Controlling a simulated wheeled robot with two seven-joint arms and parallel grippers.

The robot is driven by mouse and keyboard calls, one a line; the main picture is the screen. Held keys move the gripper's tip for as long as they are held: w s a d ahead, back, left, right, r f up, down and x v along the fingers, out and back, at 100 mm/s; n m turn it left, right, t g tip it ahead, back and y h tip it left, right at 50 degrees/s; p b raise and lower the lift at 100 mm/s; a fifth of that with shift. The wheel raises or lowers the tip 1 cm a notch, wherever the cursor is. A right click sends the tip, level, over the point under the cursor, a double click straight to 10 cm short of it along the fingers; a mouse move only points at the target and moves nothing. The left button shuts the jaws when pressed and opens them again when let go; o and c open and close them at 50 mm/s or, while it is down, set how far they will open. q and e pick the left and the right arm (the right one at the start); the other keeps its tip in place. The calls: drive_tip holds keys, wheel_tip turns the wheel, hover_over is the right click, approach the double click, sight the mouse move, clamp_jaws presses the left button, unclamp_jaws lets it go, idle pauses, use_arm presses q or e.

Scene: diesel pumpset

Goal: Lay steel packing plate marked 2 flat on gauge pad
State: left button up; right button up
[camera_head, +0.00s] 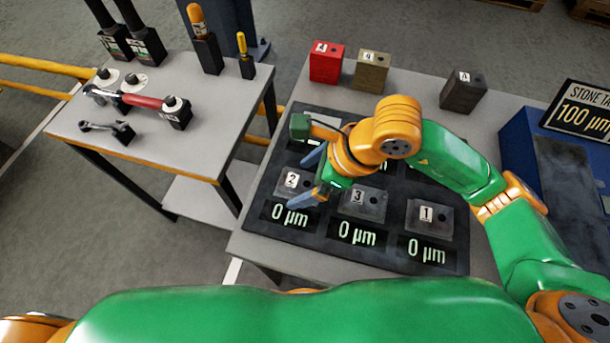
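The steel packing plate marked 2 (291,181) lies in the left cell of the front row on a dark board (294,232). My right gripper (309,178) is over this plate's right side, its two blue-grey fingers spread apart with nothing seen between them. I cannot tell whether a finger touches the plate. Grey plates marked 3 (363,204) and 1 (430,218) lie in the cells to the right. The readout below each of the three plates shows 0 µm. I cannot tell which surface is the gauge pad. My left gripper is out of view.
Red (327,63), tan (370,70) and dark (463,92) blocks stand at the table's back. A blue machine (529,150) with a 100 µm sign (580,110) is at right. A side table (153,107) holds tools. My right arm hides part of the board's back row.

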drive_tip(key=v, duration=0.7)
drive_tip(key=shift+s+r, duration=0.1)
wheel_tip(320, 180, up, 6)
drive_tip(key=p, duration=0.3)
idle(0.4)
